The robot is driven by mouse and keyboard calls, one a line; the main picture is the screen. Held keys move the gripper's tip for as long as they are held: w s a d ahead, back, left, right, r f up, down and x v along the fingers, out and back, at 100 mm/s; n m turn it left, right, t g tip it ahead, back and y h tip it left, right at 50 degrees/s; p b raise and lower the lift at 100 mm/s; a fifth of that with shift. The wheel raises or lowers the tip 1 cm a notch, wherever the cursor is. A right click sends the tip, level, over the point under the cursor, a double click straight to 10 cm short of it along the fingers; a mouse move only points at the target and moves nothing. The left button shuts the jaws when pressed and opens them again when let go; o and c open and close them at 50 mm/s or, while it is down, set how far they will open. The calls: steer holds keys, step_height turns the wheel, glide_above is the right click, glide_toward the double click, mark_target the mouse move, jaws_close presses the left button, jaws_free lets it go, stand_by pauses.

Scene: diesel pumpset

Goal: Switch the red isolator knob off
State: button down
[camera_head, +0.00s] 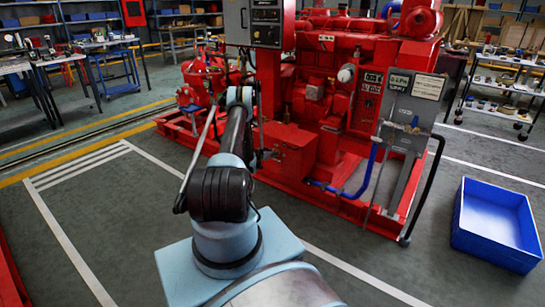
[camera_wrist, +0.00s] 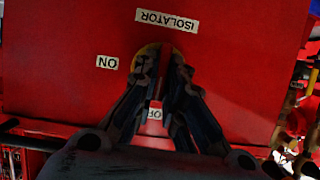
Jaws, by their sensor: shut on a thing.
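In the wrist view, the red isolator knob (camera_wrist: 165,60) sits on a yellow disc on a red panel (camera_wrist: 60,55). My gripper (camera_wrist: 163,72) is shut on the knob, one dark finger on each side. The knob's bar runs roughly up and down in the picture, in line with a label reading "OF" (camera_wrist: 155,114), partly hidden by the fingers. An "ON" label (camera_wrist: 107,62) is to the left and an upside-down "ISOLATOR" label (camera_wrist: 167,20) is above. In the head view, my arm reaches to a red box (camera_head: 292,150); the knob is not visible there.
The red diesel pumpset (camera_head: 335,85) stands on a red base frame. A grey control box (camera_head: 253,22) is above my arm, and a grey panel (camera_head: 411,110) stands to the right. A blue bin (camera_head: 495,222) is on the floor at the right. Floor at the left is clear.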

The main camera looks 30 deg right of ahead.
stand_by(0.3)
steer(key=c, duration=1.7)
jaws_free()
steer(key=shift+a, duration=0.1)
steer(key=v, duration=0.7)
steer(key=shift+a, duration=0.25)
